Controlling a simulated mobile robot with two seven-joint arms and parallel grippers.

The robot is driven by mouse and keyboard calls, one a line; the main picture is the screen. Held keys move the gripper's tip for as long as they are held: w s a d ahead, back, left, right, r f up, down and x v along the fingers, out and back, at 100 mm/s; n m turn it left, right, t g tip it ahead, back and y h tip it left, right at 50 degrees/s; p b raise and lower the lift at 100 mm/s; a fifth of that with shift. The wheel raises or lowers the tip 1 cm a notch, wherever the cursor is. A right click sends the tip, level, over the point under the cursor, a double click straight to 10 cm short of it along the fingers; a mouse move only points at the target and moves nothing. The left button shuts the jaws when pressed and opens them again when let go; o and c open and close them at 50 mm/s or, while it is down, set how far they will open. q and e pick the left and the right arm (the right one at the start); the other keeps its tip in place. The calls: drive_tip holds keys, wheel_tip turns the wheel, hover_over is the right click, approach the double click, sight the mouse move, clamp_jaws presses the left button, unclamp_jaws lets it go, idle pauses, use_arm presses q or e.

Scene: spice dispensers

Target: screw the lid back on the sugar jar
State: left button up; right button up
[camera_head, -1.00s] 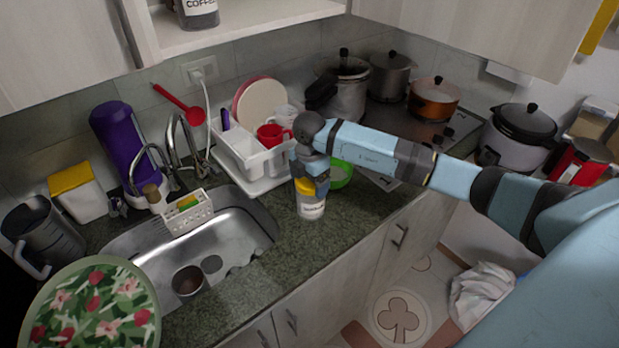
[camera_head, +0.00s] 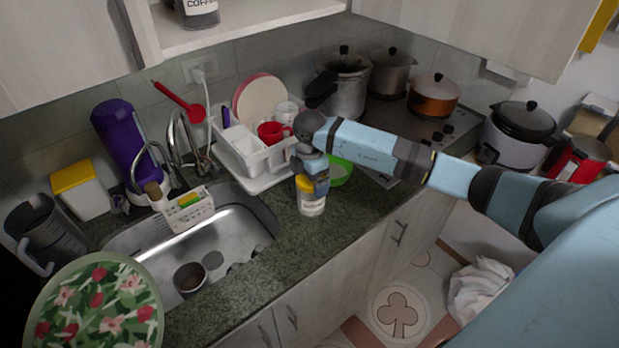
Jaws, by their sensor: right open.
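The sugar jar (camera_head: 311,206) is a white jar with a dark label, standing upright on the green stone counter between the sink and the green bowl. Its yellow lid (camera_head: 305,183) sits on top of it; I cannot tell how tightly it is seated. My right gripper (camera_head: 309,181) points down at the lid from above, its open jaws around or just over it. The gripper hides part of the lid. My left gripper is not in view.
The green bowl (camera_head: 340,171) stands close to the right of the jar. A white dish rack (camera_head: 252,160) with plates and a red cup (camera_head: 270,132) is behind left. The steel sink (camera_head: 232,222) lies left. The counter in front of the jar is clear.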

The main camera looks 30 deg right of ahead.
wheel_tip(320, 180, up, 13)
drive_tip(key=b, duration=0.2)
drive_tip(key=s+a+f+n+t+y, duration=0.1)
drive_tip(key=s+a+f+t+y, duration=0.1)
drive_tip(key=s+a+y, duration=0.35)
drive_tip(key=s+a+f+n+t+y+p, duration=0.1)
drive_tip(key=s+a+y, duration=0.1)
drive_tip(key=a+y, duration=0.7)
drive_tip(key=s+a+f+n+t+y, duration=0.15)
drive_tip(key=s+a+y, duration=0.3)
drive_tip(key=a, duration=0.55)
drive_tip(key=s+d+f+m+t+h, duration=0.1)
drive_tip(key=d+f+m+t+h, duration=0.1)
drive_tip(key=f+m+t+h, duration=0.2)
drive_tip(key=s+d+f+m+t+h, duration=0.1)
drive_tip(key=d+f+m+t+h, duration=0.1)
drive_tip(key=f+m+t+h, duration=0.2)
drive_tip(key=s+d+f+m+t+h+p, duration=0.1)
drive_tip(key=f+m+t+h, duration=0.3)
drive_tip(key=m, duration=0.4)
drive_tip(key=shift+s+d+f, duration=0.1)
drive_tip(key=shift+s+d, duration=0.45)
drive_tip(key=shift+d, duration=0.1)
drive_tip(key=s+d+f+m+g+h, duration=0.1)
drive_tip(key=s+f+g+h, duration=0.3)
drive_tip(key=s+f, duration=0.6)
drive_tip(key=shift+s+d+f+m+g, duration=0.15)
drive_tip(key=shift+s+d+m+g, duration=0.25)
drive_tip(key=shift+m+g, duration=0.35)
